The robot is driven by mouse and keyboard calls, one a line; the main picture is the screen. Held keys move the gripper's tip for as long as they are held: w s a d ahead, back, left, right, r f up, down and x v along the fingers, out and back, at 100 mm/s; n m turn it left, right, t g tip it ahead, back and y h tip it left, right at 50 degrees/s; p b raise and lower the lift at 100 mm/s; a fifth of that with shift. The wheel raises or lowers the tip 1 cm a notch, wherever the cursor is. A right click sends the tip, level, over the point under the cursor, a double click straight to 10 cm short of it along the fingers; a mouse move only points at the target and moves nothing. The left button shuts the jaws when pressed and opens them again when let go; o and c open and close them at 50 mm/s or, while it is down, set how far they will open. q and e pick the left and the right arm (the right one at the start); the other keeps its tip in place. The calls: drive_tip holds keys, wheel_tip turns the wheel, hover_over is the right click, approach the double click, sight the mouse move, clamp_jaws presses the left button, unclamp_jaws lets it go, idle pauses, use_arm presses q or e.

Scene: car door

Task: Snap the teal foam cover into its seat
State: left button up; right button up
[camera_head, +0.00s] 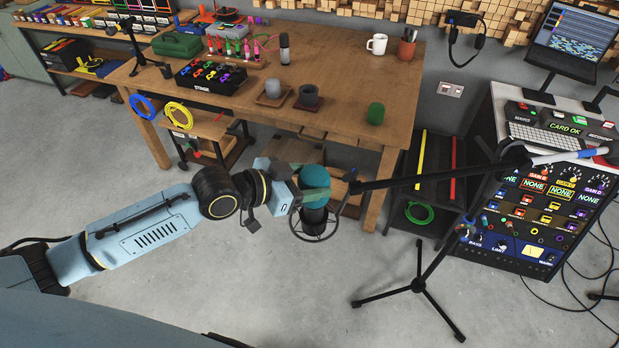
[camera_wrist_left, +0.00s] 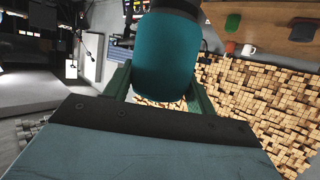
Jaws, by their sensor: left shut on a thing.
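The teal foam cover (camera_head: 315,178) is a rounded cylinder near the middle of the head view, and it fills the top middle of the left wrist view (camera_wrist_left: 166,55). My left gripper (camera_head: 312,194) is shut on it, with green fingers on either side in the wrist view (camera_wrist_left: 160,95). A black microphone (camera_head: 314,215) stands directly below the cover, inside a thin ring mount on the stand's boom (camera_head: 420,180). The cover appears lined up with the microphone's top. How far it sits down on it is hidden by the fingers. My right gripper is not in view.
The wooden workbench (camera_head: 345,60) behind carries a green foam cover (camera_head: 375,113), a grey one (camera_head: 272,88) on a wooden holder, and a dark pot-like piece (camera_head: 308,95). The stand's tripod (camera_head: 418,286) spreads on the floor at right. An equipment rack (camera_head: 545,215) stands farther right.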

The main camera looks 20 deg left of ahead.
use_arm(q)
drive_tip(key=shift+f+b, duration=0.6)
drive_tip(key=shift+f, duration=0.45)
drive_tip(key=o, duration=1)
drive_tip(key=shift+v, duration=6.7)
drive_tip(key=shift+r, duration=0.1)
